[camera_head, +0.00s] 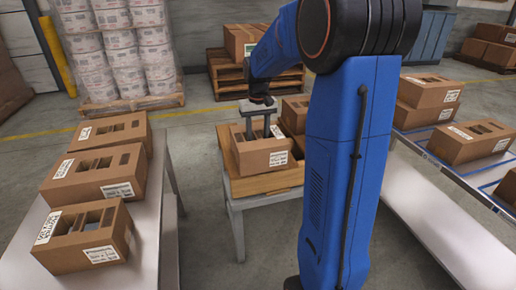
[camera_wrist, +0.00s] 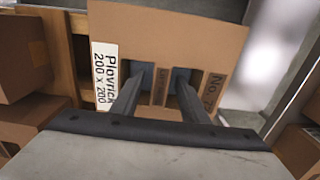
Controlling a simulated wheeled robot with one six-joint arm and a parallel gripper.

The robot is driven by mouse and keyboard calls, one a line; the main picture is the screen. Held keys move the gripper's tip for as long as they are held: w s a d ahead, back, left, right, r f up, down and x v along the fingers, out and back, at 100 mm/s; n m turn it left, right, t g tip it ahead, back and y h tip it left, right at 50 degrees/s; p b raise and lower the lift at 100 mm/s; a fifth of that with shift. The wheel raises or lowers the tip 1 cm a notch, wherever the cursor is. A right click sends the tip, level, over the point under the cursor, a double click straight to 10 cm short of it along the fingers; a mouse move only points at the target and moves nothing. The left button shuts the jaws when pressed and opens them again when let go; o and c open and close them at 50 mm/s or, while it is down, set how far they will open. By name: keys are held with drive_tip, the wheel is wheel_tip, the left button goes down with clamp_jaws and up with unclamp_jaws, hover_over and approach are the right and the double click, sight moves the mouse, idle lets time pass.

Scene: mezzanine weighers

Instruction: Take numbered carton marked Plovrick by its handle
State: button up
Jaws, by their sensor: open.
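The carton marked Plovrick 200 x 200 (camera_wrist: 215,45) shows its top in the wrist view, with a white label at left and "No. 7" partly readable at right. In the head view, this brown carton (camera_head: 250,158) sits on the small wooden-topped table. Its handle (camera_wrist: 161,85) is a narrow strip between two openings. My gripper (camera_wrist: 157,82) is open, its fingers at the two openings, one on each side of the strip. In the head view, my gripper (camera_head: 258,133) reaches down at the carton's top. How deep the fingertips sit, I cannot tell.
Several similar cartons (camera_head: 98,178) stand on the left table. Another carton (camera_head: 296,115) is close behind the Plovrick one, partly hidden by my arm. More cartons (camera_head: 470,142) stand on the right table. A wrapped pallet load (camera_head: 118,45) stands at the back left.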

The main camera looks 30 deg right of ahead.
drive_tip(key=shift+f, duration=0.15)
clamp_jaws()
idle(1.4)
